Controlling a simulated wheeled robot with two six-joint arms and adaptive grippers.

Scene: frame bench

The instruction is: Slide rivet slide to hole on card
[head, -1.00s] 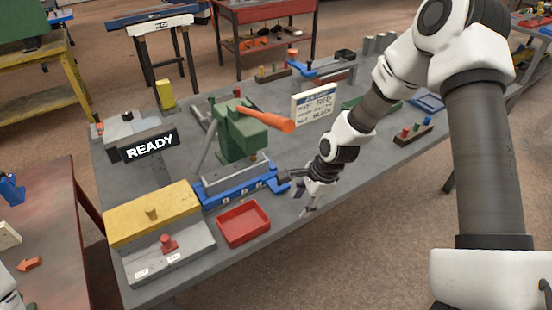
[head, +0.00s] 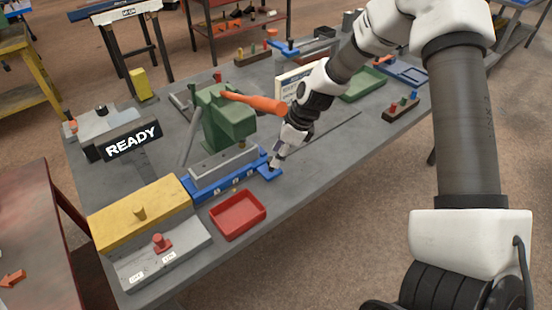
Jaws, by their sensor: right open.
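The rivet slide is a long blue rail (head: 228,188) with small white labels along its front and a blue tab (head: 268,172) at its right end. A grey bar (head: 222,174) lies along it, below the green press (head: 224,122) with its orange lever. My right gripper (head: 274,163) points down at the blue tab, with its fingertips at or just above it; I cannot tell whether they touch. It is open and holds nothing visible. The card (head: 296,75) stands behind my right arm, which hides most of its writing. My left gripper is out of view.
A red tray (head: 238,226) lies in front of the rail. A yellow-topped box (head: 140,208) and a grey box with a red knob (head: 160,243) stand at left. A READY sign (head: 132,142) is behind them. Bench surface right of the red tray is clear.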

